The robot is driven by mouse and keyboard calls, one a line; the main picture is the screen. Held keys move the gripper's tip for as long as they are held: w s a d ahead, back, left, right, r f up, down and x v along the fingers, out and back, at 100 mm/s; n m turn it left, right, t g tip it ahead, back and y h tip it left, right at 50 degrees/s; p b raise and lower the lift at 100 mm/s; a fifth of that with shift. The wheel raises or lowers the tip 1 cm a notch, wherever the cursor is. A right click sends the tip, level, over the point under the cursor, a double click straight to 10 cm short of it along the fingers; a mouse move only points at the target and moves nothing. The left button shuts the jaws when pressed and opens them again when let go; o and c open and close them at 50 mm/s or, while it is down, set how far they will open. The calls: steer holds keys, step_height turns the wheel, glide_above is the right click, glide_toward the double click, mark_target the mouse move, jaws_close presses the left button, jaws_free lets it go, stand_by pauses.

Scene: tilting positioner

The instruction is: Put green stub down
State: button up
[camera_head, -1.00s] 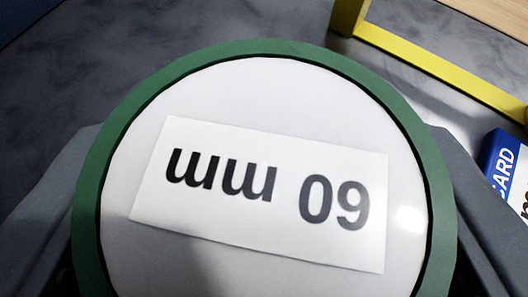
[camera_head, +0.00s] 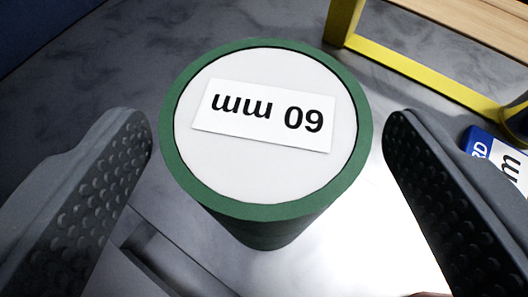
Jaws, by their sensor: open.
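The green stub (camera_head: 270,212) is a green cylinder with a white top. A label (camera_head: 263,116) on its top reads "60 mm", upside down in the picture. It stands upright on a grey surface in the middle of the view. My gripper (camera_head: 268,150) is open, with one dark dimpled finger on each side of the stub. A clear gap shows between each finger and the stub. The stub's far side is hidden.
A yellow frame (camera_head: 430,75) with a wooden top (camera_head: 475,30) stands at the upper right. A blue and white card (camera_head: 497,160) lies at the right edge, partly behind my right finger. Grey floor at the upper left is clear.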

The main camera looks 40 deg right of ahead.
steer(key=v, duration=0.8)
steer(key=shift+s, duration=0.1)
steer(key=w+a+r+n+t+y, duration=0.15)
steer(key=a+r, duration=0.35)
steer(key=r, duration=0.5)
steer(key=a+r+n+t+y, duration=0.1)
steer(key=a+r+t+y, duration=0.2)
steer(key=r, duration=0.7)
steer(key=w+a+r+n+t+y, duration=0.1)
steer(key=a+r+n+y, duration=0.15)
steer(key=a+r, duration=0.55)
steer(key=s+r+n, duration=0.2)
steer(key=s+r, duration=1.5)
steer(key=r, duration=0.3)
steer(key=shift+r+y, duration=0.3)
steer(key=shift+r, duration=0.05)
steer(key=shift+d+f+g, duration=0.15)
steer(key=shift+g, duration=0.1)
